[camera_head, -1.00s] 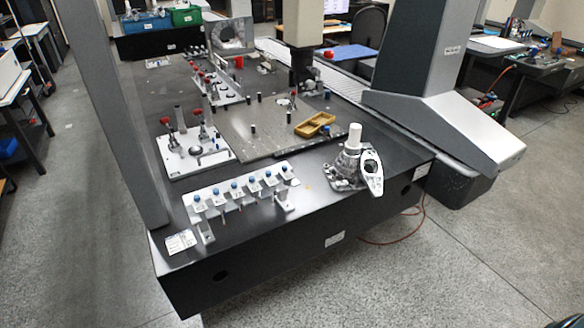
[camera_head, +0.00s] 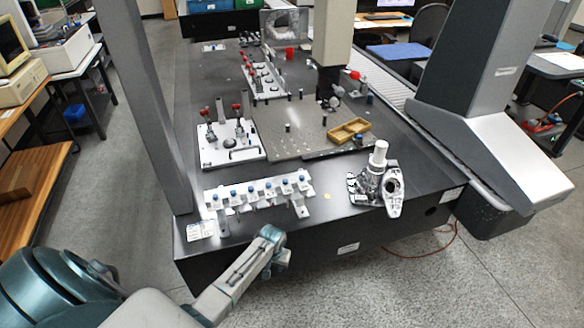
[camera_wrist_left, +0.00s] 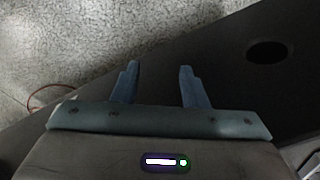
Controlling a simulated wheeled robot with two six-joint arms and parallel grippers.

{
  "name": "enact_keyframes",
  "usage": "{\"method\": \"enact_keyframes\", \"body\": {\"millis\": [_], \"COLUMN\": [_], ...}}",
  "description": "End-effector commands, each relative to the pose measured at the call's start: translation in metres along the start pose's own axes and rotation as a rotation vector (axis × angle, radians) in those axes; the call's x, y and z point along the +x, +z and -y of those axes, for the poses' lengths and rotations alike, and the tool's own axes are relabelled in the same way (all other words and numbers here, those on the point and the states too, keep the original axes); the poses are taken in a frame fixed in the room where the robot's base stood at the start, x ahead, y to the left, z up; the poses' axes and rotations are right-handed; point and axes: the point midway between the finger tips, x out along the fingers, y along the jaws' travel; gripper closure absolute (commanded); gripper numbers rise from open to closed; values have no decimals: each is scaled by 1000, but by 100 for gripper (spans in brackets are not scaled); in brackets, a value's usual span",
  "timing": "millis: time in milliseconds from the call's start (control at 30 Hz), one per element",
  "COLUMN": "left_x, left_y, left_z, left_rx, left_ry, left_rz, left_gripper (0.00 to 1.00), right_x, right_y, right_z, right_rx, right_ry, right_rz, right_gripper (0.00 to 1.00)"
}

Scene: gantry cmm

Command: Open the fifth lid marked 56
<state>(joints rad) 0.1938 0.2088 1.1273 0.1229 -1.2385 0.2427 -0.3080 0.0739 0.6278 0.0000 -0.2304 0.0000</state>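A pale rack (camera_head: 307,203) with a row of several small blue-capped holders stands near the front edge of the dark table (camera_head: 330,228). The numbers on its labels are too small to read, so I cannot tell which lid is marked 56. My left gripper (camera_head: 276,248) is in front of and below the rack, by the table's front edge, apart from the rack. In the left wrist view its two fingers (camera_wrist_left: 158,85) are spread with nothing between them. The rack does not show in that view. My right gripper is not in view.
A metal casting with a white cylinder (camera_head: 378,160) stands right of the rack. A white plate with red-tipped clamps (camera_head: 235,155) and a yellow tray (camera_head: 348,131) lie behind. Grey gantry columns (camera_head: 150,100) flank the table. The table's dark side has a round hole (camera_wrist_left: 268,51).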

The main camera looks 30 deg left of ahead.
Motion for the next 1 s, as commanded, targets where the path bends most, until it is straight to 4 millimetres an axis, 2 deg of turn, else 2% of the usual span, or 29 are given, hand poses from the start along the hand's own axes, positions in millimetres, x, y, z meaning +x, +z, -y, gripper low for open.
{"method": "enact_keyframes", "body": {"millis": [33,100,200,300,333,400,700,800,900,1000], "left_x": [-50,-99,-164,-222,-235,-256,-320,-337,-344,-339], "left_y": [-32,-61,-92,-117,-124,-137,-199,-211,-217,-217], "left_z": [-1,-3,-4,-3,-2,0,14,17,19,19], "left_rx": [-22,-50,-83,-113,-125,-150,-280,-311,-327,-332], "left_ry": [2,6,8,12,12,12,31,39,42,43], "left_rz": [-7,0,9,16,20,34,90,107,117,123], "left_gripper": [60,60,60,60,60,60,60,60,60,60], "right_x": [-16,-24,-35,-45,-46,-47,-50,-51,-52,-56], "right_y": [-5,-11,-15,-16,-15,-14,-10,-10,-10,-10], "right_z": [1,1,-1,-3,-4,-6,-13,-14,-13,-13], "right_rx": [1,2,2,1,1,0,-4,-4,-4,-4], "right_ry": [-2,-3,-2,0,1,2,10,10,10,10], "right_rz": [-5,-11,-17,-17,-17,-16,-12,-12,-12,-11], "right_gripper": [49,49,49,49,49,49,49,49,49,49]}}
